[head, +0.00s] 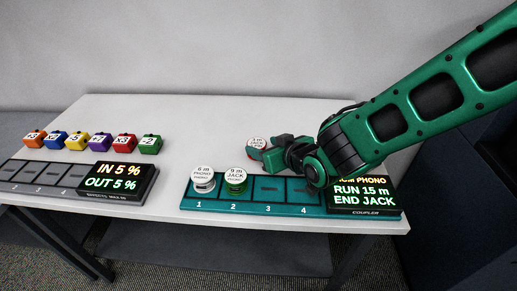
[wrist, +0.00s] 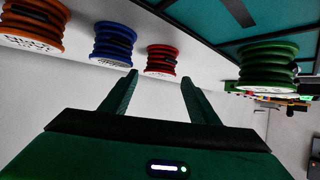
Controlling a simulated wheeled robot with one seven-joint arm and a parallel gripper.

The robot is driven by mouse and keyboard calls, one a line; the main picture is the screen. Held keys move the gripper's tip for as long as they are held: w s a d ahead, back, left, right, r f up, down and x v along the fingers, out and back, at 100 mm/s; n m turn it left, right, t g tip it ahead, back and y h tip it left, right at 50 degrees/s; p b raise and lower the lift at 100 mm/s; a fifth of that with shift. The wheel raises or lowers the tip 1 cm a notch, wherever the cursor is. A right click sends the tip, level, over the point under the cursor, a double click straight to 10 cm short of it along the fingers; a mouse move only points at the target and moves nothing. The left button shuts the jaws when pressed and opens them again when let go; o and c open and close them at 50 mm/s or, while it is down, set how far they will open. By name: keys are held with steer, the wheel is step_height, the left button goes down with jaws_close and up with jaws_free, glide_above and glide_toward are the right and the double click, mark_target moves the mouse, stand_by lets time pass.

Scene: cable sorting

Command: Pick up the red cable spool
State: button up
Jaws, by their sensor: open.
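The red cable spool (head: 251,146) stands on the white table behind the teal tray, with a white label on top. My gripper (head: 268,155) covers part of it in the head view. In the wrist view, which looks upside down, the red spool (wrist: 162,56) appears between and beyond the two fingertips of my gripper (wrist: 159,80). The fingers are spread with nothing between them. I cannot tell the exact gap from the fingertips to the spool.
In the wrist view, a blue spool (wrist: 113,42) stands close beside the red one, with an orange spool (wrist: 32,24) farther off. Several numbered cubes (head: 101,141) stand at left.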

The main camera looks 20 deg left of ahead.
mark_target(257, 143)
steer(key=shift+x, duration=1.85)
steer(key=shift+c, duration=0.2)
steer(key=c, duration=0.8)
steer(key=shift+c, duration=0.2)
steer(key=shift+r, duration=0.15)
